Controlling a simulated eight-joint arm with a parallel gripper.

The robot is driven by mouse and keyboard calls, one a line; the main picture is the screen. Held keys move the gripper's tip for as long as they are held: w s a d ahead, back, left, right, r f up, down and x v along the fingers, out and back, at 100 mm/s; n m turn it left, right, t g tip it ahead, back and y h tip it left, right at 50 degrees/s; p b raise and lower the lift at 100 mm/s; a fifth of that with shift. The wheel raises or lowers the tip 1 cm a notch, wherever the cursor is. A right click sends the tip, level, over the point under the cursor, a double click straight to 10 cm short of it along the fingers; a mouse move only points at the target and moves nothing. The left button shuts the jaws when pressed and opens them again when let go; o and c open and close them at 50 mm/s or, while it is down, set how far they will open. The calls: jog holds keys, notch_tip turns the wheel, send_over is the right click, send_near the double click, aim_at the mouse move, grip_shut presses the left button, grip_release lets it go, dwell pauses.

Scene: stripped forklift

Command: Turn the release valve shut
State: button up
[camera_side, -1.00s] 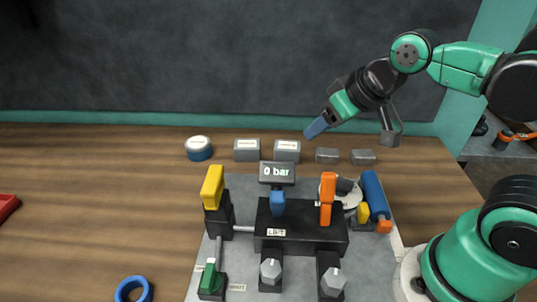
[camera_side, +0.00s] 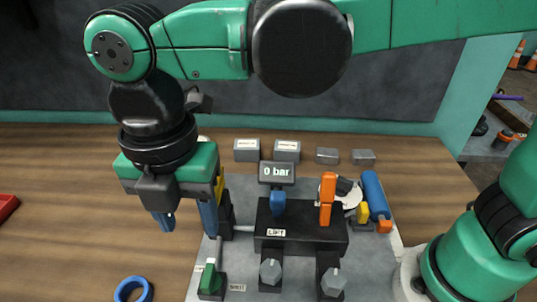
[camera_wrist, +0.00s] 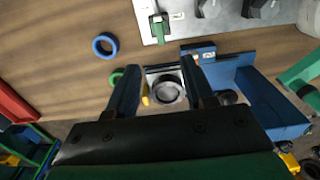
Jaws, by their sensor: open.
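A small green lever (camera_side: 209,277) sits on a black base at the near left corner of the grey plate (camera_side: 240,192), with small labels beside it; I take it for the release valve. It also shows near the top of the wrist view (camera_wrist: 159,26), beyond my fingertips. The gauge (camera_side: 277,172) reads 0 bar. My gripper (camera_side: 187,221) points down with its fingers apart, behind the green lever and over the plate's left side in the side view. It is empty. In the wrist view my gripper (camera_wrist: 161,66) shows a clear gap between its fingers.
A yellow handle (camera_side: 219,187) is partly hidden behind my gripper. A blue lever (camera_side: 278,203), an orange lever (camera_side: 327,200) and two grey knobs (camera_side: 270,271) stand on the plate. A blue ring (camera_side: 133,290) lies on the wood left of it. Grey boxes (camera_side: 247,150) stand behind.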

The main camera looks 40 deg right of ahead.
aim_at(208, 272)
notch_tip(208, 272, down, 12)
jog(key=shift+d+r, duration=0.1)
dwell(0.5)
jog(key=shift+c, duration=0.2)
grip_shut()
